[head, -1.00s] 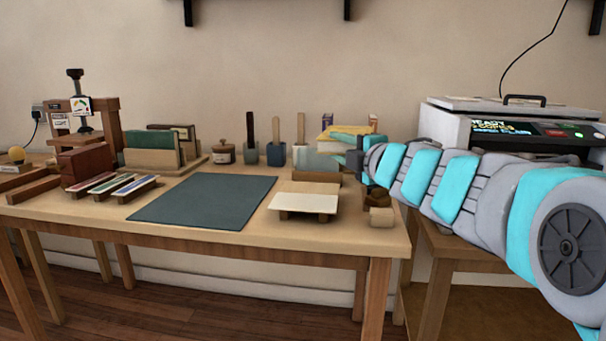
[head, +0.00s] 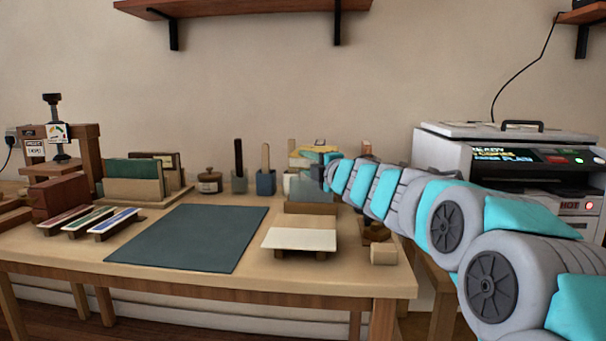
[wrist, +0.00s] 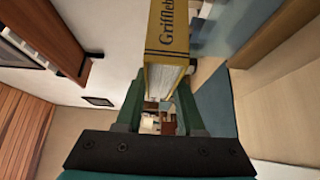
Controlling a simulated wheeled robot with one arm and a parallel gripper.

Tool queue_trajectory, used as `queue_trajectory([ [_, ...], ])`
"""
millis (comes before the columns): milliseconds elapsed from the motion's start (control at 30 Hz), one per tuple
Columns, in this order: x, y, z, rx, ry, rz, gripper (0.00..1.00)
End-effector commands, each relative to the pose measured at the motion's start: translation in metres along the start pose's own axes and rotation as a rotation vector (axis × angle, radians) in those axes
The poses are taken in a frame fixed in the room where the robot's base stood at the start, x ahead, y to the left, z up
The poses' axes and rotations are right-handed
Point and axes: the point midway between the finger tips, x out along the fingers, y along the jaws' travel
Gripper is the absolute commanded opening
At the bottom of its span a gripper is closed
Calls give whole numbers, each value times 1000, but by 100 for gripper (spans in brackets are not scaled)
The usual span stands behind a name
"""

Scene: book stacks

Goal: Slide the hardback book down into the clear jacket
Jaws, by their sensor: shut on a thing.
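The hardback book (wrist: 168,32) has a yellow cover and dark spine lettering in the wrist view. My gripper (wrist: 163,88) is shut on it, with a green finger on either side. In the head view a yellow patch of the book (head: 320,144) shows at the end of my arm, partly hidden. The clear jacket (head: 313,190) seems to be the pale see-through sheet above a wooden block; it also shows as a bluish sheet in the wrist view (wrist: 228,28). The book appears close to the jacket; I cannot tell whether any of it is inside.
A dark green mat (head: 190,238) lies mid-table, mostly clear. A low cream-topped stand (head: 300,239) is in front of the jacket. Tool pots (head: 266,183) stand at the back, a book press (head: 60,145) at left, and a machine (head: 500,150) at right.

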Motion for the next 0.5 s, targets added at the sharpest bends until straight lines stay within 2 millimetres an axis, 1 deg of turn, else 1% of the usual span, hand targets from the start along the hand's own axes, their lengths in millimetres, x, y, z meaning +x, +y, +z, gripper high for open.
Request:
queue_trajectory([
  [33,10,-1,2,0,1,-2,0],
  [200,26,0,6,-1,1,2,0],
  [367,33,-3,8,-1,1,0,0],
  [433,39,-4,10,0,1,-1,0],
  [500,38,-17,8,4,4,1,0],
])
